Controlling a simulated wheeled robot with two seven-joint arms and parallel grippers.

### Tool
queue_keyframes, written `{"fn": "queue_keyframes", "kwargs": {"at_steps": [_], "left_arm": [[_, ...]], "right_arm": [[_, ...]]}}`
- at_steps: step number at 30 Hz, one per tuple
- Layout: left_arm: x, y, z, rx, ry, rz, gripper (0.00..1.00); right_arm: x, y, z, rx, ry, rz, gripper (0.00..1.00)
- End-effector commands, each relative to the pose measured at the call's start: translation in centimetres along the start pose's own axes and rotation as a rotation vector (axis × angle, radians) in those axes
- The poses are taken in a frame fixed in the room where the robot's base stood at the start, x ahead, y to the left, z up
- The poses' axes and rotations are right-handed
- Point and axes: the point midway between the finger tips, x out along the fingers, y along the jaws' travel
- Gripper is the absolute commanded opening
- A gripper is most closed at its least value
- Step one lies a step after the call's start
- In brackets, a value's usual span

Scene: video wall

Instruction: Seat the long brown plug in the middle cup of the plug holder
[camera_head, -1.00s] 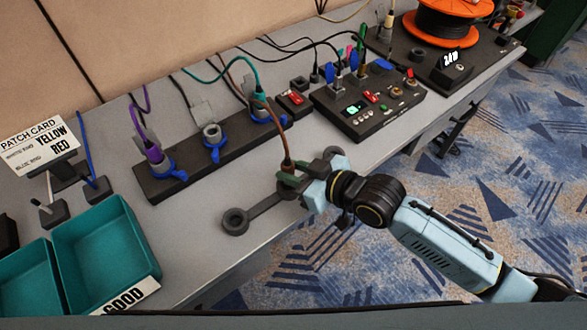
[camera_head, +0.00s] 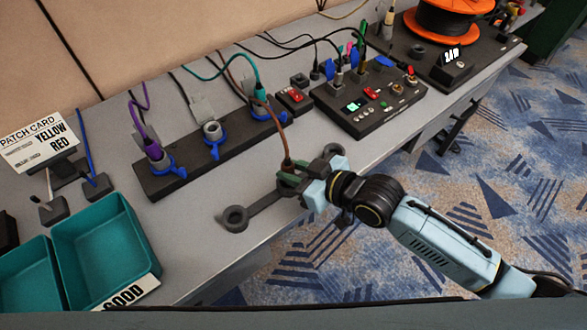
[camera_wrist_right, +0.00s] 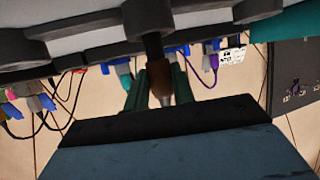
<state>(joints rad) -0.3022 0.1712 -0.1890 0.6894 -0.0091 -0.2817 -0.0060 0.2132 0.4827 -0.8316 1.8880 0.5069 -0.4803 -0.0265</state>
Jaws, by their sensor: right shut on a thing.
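The long brown plug (camera_head: 287,164) stands upright on its brown cable at the middle of the dark plug holder. My right gripper (camera_head: 291,178) is shut on it, with its green fingers on both sides of the plug. In the right wrist view the brown plug (camera_wrist_right: 159,78) sits between the green fingers, close by the holder. The plug holder (camera_head: 264,204) is a dark bar with round cups; its left cup (camera_head: 235,218) looks empty. The middle cup is hidden behind the gripper, so I cannot tell how deep the plug sits. My left gripper is not in view.
A dark socket strip (camera_head: 190,172) with purple, grey and teal plugs lies behind the holder. A control box (camera_head: 368,105) with switches stands further right. Teal trays (camera_head: 107,245) stand at the front left. The table's front edge runs close to the holder.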

Motion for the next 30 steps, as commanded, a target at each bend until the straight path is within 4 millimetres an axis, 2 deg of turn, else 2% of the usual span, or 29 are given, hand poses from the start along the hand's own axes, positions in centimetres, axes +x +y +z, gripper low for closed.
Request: {"fn": "queue_keyframes", "kwargs": {"at_steps": [15,30], "left_arm": [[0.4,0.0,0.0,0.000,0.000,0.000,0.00],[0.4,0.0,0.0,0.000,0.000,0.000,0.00]], "right_arm": [[0.5,0.0,1.1,0.000,0.001,0.000,0.02],[0.5,0.0,1.1,0.000,0.001,0.000,0.02]]}}
